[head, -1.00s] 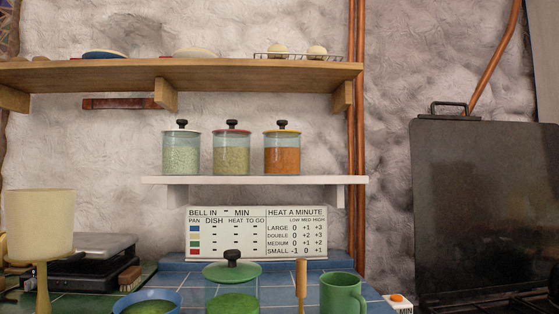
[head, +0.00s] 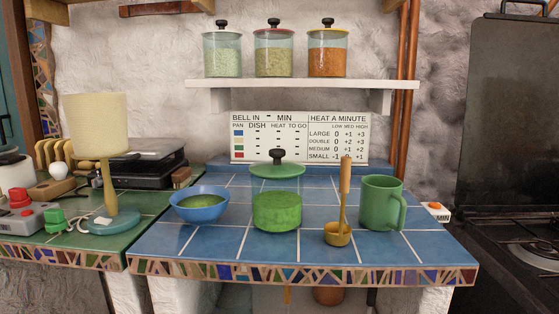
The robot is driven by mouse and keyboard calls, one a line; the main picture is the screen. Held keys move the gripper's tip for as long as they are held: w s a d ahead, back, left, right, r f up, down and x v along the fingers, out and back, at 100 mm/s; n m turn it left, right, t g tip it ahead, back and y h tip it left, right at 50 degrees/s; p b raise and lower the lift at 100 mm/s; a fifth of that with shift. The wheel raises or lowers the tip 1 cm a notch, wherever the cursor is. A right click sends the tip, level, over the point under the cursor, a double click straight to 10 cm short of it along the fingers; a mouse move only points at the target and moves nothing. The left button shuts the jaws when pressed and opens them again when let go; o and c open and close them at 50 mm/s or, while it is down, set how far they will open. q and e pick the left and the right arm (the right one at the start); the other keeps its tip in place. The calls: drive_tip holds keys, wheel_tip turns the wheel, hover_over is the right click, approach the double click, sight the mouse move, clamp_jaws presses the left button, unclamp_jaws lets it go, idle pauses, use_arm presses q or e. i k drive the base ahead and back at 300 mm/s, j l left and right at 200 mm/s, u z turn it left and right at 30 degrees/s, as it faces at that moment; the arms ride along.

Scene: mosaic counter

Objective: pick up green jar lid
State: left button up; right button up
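The green jar lid (head: 262,171) is a flat green disc with a black knob on top. It is level above the green contents (head: 277,211) of a jar in the middle of the blue tiled counter. The jar's wall between lid and contents is clear and hard to make out, so I cannot tell how firmly the lid sits. Neither of my grippers is in view.
A blue bowl (head: 190,211) stands left of the jar. A brass ladle (head: 338,236) with an upright wooden handle and a green mug (head: 379,205) stand to its right. The mosaic front edge (head: 300,275) is nearest. A white shelf (head: 300,84) with three jars hangs above.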

sight(277, 169)
drive_tip(key=k+l, duration=0.3)
drive_tip(key=k, duration=0.15)
drive_tip(key=k+l, duration=0.25)
drive_tip(key=k, duration=0.15)
drive_tip(key=l+u, duration=0.05)
